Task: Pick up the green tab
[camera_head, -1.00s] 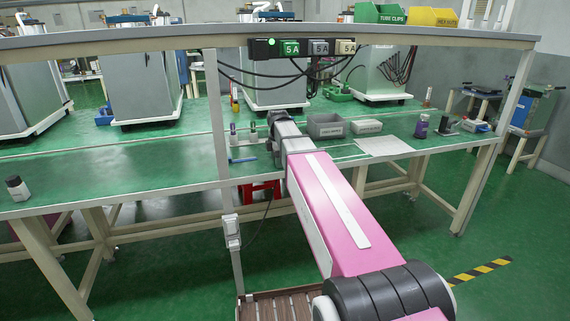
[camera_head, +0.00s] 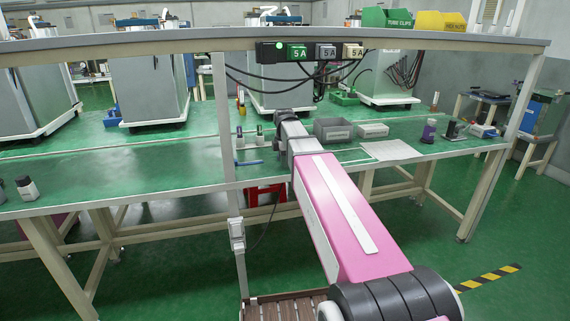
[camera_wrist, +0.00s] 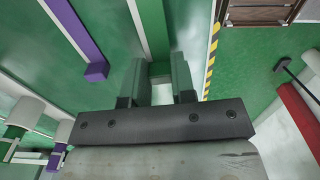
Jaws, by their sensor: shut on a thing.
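My gripper (camera_wrist: 158,82) shows in the wrist view, its two grey-green fingers a short gap apart. A pale greenish piece (camera_wrist: 160,69) shows between the fingers, held there; it looks like the green tab, but its outline is mostly hidden. In the head view my grey wrist and pink arm reach over the bench, and the fingers and whatever they hold are hidden behind the wrist.
The green bench (camera_head: 120,175) carries a grey bin (camera_head: 332,130), a white box (camera_head: 373,130), a paper sheet (camera_head: 391,150), a blue pen (camera_head: 248,163) and small bottles. An overhead rail (camera_head: 400,38) with 5 A labels crosses above. A purple bar (camera_wrist: 78,38) shows in the wrist view.

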